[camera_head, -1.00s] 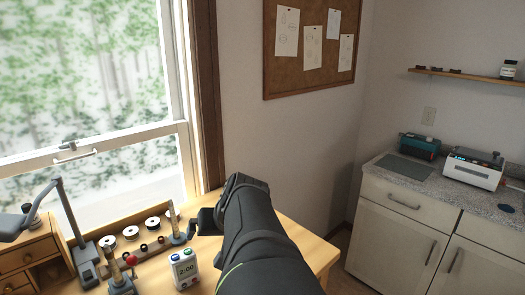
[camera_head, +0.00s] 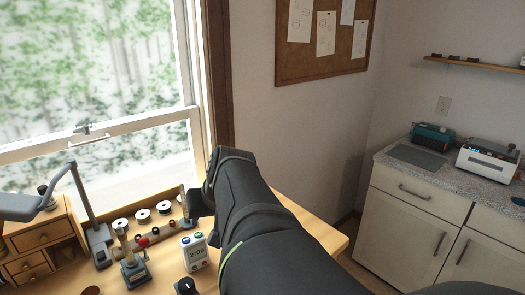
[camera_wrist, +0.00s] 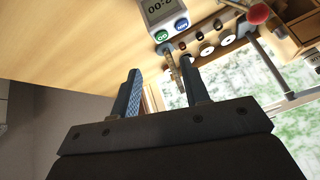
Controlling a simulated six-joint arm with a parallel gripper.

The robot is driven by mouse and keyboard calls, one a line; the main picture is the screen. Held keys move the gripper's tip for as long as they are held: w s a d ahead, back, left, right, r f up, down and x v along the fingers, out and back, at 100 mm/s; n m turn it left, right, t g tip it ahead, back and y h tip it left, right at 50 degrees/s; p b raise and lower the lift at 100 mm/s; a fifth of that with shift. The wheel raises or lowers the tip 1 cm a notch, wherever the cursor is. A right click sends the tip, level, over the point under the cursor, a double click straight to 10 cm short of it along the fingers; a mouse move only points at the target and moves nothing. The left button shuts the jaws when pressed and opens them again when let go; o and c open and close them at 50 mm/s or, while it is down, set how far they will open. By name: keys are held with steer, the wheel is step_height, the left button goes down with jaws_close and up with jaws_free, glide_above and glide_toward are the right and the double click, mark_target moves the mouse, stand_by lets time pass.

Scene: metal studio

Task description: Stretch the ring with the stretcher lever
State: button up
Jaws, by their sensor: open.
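The stretcher (camera_head: 133,268) stands on the wooden bench in the head view, with a grey base and a brass-coloured upright. A red ball knob (camera_head: 143,242) is beside its upright; a red knob also shows at the top of the wrist view (camera_wrist: 258,14). I cannot make out the ring. My gripper (camera_wrist: 160,82) is open and empty in the wrist view, its two blue-grey fingers apart. In the head view my arm mostly hides the gripper, which is at the bench's back right, right of the stretcher and apart from it.
A timer (camera_head: 194,252) reading 2:00 stands right of the stretcher. A tapered post (camera_head: 184,205) stands near my gripper. Several white spools (camera_head: 143,215) line the back. A lamp (camera_head: 85,205) and small drawers (camera_head: 40,240) are at left. The bench's right part is clear.

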steer(key=s+a+r+n+g+h, duration=0.1)
steer(key=s+a+r+n+h, duration=0.1)
steer(key=s+a+r+n, duration=0.6)
steer(key=w+a+f, duration=0.1)
steer(key=a+f, duration=0.1)
steer(key=f, duration=0.3)
steer(key=w+a+f+m, duration=0.1)
steer(key=a+f, duration=0.2)
steer(key=f, duration=0.3)
steer(key=w+a+f+m, duration=0.1)
steer(key=w+a+f, duration=0.1)
steer(key=f, duration=0.3)
steer(key=shift+a+f, duration=0.15)
steer(key=shift+f, duration=0.05)
jaws_close()
